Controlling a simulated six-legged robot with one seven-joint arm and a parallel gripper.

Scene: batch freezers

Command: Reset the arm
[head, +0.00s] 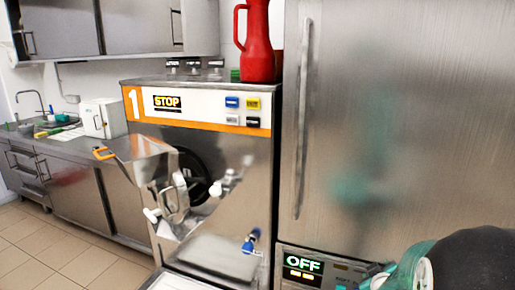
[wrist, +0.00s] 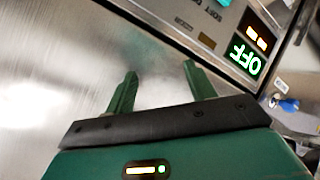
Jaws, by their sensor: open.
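My gripper (wrist: 160,82) shows in the wrist view with its two green fingers spread apart and nothing between them. It faces a brushed steel surface, beside a control panel with a lit green OFF display (wrist: 244,57). In the head view, part of my arm (head: 415,265) shows at the bottom right, in front of the tall steel cabinet (head: 420,110). The fingertips are not clearly visible in the head view. The same OFF display (head: 303,265) sits low on the cabinet's panel there. I cannot tell whether the fingers touch the steel.
A batch freezer (head: 205,150) marked 1, with a STOP display, stands left of the cabinet. Its hopper (head: 143,157) juts forward. A red jug (head: 257,45) stands on top. A counter (head: 75,142) with a white box (head: 103,117) is further left. Tiled floor (head: 50,245) is clear at lower left.

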